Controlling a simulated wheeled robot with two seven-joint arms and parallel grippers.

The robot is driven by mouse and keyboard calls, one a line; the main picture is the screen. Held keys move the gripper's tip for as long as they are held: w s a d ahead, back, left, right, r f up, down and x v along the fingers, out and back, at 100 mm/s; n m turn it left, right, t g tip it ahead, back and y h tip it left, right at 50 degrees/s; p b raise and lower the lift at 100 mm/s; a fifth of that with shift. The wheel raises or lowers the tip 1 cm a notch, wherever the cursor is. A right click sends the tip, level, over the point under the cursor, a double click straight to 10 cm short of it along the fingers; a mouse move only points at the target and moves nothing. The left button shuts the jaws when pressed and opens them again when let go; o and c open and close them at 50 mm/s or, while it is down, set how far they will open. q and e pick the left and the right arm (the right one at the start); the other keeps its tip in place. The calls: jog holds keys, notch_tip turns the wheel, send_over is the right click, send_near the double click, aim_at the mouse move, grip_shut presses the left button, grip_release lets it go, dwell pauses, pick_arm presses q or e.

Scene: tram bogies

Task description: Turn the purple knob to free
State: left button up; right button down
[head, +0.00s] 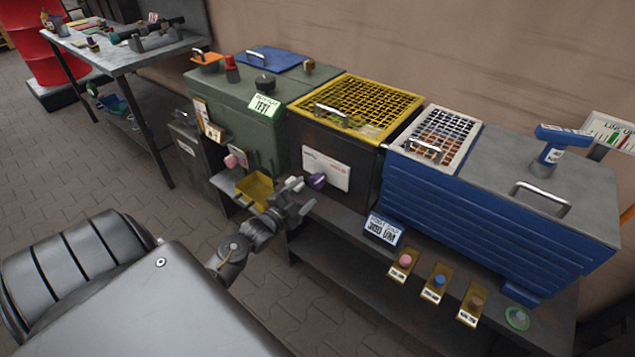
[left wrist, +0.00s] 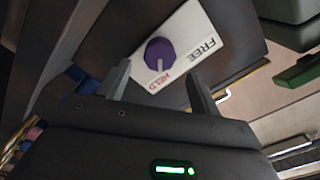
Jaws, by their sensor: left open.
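The purple knob (head: 317,181) sits on a white plate (head: 335,172) on the front of the dark box with the yellow grille. In the left wrist view the knob (left wrist: 159,54) shows whole, with a pale mark on the side towards the red word HELD. The word FREE is in dark letters on the plate (left wrist: 187,35). My left gripper (head: 301,198) is just in front of the knob, a little to its left. In the left wrist view its open fingers (left wrist: 158,72) lie either side of the knob's line, apart from it and empty. My right gripper is not in view.
A yellow tray (head: 256,188) and a pink knob (head: 231,161) are left of the gripper, by the green cabinet (head: 235,115). A blue ribbed box (head: 480,220) stands to the right, with several buttons on plates along the bench's front edge.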

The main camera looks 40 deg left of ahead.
aim_at(315, 184)
pick_arm(q)
jog(key=w, duration=0.6)
jog(key=shift+w, duration=0.5)
jog(key=shift+c, duration=0.4)
jog(key=c, duration=0.9)
